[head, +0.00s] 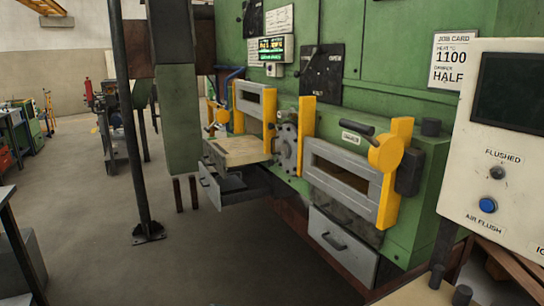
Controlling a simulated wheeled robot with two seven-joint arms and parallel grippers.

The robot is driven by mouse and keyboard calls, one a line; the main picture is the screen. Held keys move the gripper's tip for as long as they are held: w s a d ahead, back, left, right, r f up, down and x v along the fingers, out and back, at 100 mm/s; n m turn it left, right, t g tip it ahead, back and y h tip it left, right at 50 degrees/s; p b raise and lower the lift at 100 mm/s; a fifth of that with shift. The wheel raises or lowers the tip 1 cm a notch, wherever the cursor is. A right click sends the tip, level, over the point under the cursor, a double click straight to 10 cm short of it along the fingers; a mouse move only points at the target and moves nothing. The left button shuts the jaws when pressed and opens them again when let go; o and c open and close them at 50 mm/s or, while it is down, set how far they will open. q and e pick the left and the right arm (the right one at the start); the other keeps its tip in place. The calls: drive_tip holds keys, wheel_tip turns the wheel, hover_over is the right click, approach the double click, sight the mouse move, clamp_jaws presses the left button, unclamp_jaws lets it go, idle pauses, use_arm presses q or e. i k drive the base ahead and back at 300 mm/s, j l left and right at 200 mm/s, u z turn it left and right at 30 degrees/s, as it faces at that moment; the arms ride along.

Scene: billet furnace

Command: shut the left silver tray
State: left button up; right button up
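The left silver tray (209,187) is a grey metal drawer low on the green furnace's left side. It is pulled out, with its handled front standing away from the furnace body and a dark inside showing behind it. A tan-topped shelf (238,151) juts out just above and covers part of the tray. The right silver tray (341,248), with a dark bar handle, sits under the right furnace opening and looks flush with the housing. I cannot make out either of my grippers in the head view.
Yellow door guides (392,175) and a round yellow handle stand out from the furnace front. A black post (125,120) stands on the floor at left. A control panel (496,150) fills the right edge. The floor in front of the left tray is clear.

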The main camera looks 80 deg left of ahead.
sight(235, 153)
drive_tip(key=u, duration=3.05)
drive_tip(key=i+j+z, duration=0.35)
drive_tip(key=i, duration=0.6)
drive_tip(key=i+j+z, duration=0.4)
drive_tip(key=i+j, duration=0.15)
drive_tip(key=i, duration=0.4)
drive_tip(key=i+j+z, duration=0.35)
drive_tip(key=i+j, duration=0.45)
